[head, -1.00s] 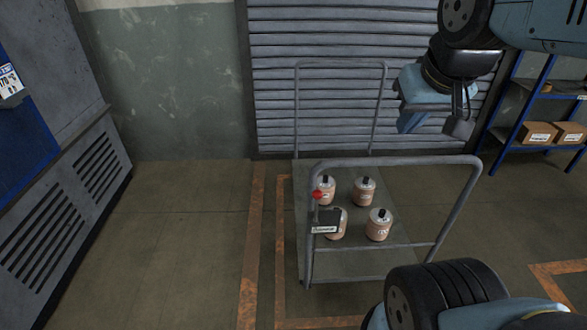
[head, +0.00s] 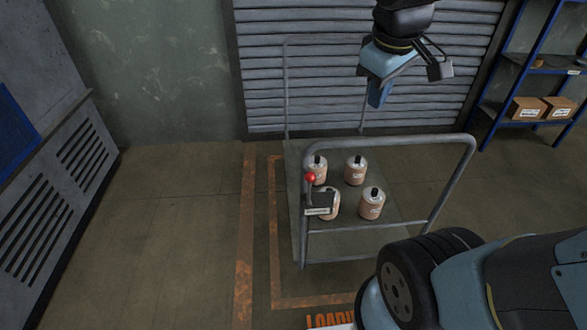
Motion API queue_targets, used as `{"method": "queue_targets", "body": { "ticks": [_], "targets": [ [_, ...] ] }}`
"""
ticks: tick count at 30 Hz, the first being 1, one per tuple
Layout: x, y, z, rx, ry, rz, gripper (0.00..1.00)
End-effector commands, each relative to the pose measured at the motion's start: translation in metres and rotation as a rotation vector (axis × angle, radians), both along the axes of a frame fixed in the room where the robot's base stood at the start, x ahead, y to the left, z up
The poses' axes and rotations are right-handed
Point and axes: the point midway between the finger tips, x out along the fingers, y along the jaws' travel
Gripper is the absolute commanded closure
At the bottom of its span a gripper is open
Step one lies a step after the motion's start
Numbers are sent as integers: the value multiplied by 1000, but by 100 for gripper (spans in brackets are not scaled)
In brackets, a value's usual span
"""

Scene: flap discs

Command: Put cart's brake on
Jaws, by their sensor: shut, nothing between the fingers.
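The cart (head: 345,242) is a grey flatbed with tube handles at its near and far ends. Its brake lever has a red knob (head: 311,177) above a dark labelled bracket (head: 319,203) on the left post of the near handle. The knob stands at the top of the lever.
A grey roller shutter (head: 260,70) stands behind the cart. A blue shelf with boxes (head: 527,108) is at the right. A grey vented cabinet (head: 85,150) is at the left. The floor (head: 180,230) left of the cart is clear. Worn orange lines (head: 246,230) mark the floor.

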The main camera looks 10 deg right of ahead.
Motion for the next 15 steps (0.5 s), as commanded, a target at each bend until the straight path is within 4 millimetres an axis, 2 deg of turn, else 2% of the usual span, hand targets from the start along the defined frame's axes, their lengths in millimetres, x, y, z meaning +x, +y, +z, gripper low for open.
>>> {"method": "queue_targets", "body": {
  "ticks": [6, 15],
  "targets": [
    [33, 31, -25, -199, 180, 432, 100],
    [70, 83, -67, -423, 429, 1038, 100]
  ]
}}
